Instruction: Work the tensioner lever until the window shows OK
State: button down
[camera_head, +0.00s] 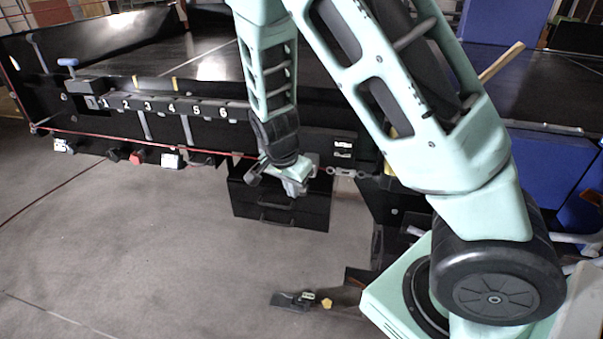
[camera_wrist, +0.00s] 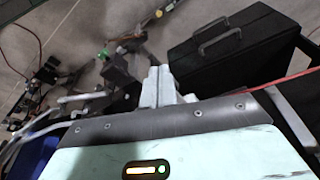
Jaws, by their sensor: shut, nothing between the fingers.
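My gripper (camera_head: 296,188) hangs in front of the conveyor's side, fingers pointing down; the wrist view shows its pale fingertips (camera_wrist: 158,78) together, with nothing between them. A small dark unit with a pale window (camera_head: 343,149) sits on the conveyor side, just right of my gripper; its text is too small to read. Below it a metal link fitting (camera_head: 346,173) joins the red cord (camera_head: 190,146). I cannot pick out the tensioner lever for certain; my gripper and forearm may hide it.
A black drawer box (camera_head: 280,206) is below my gripper, its handle clear in the wrist view (camera_wrist: 219,42). Numbered blocks (camera_head: 165,107) and several small devices (camera_head: 135,157) line the conveyor side at left. A dark item (camera_head: 293,301) lies low down. The floor at left is free.

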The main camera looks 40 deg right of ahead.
jog(key=v, duration=1.7)
jog(key=shift+a+r, duration=0.1)
jog(key=shift+a, duration=0.05)
dwell(0.4)
jog(key=s+a+f+n+y+b, duration=0.1)
jog(key=s+a+f+n, duration=0.3)
jog(key=s+a+n, duration=0.4)
jog(key=s+a+f+n+y+b, duration=0.2)
jog(key=s+a+n, duration=0.7)
jog(key=s+n, duration=0.5)
notch_tip(320, 180, down, 2)
jog(key=shift+a+f+g+b, duration=0.1)
jog(key=shift+a+g+b, duration=0.3)
jog(key=shift+b, duration=0.3)
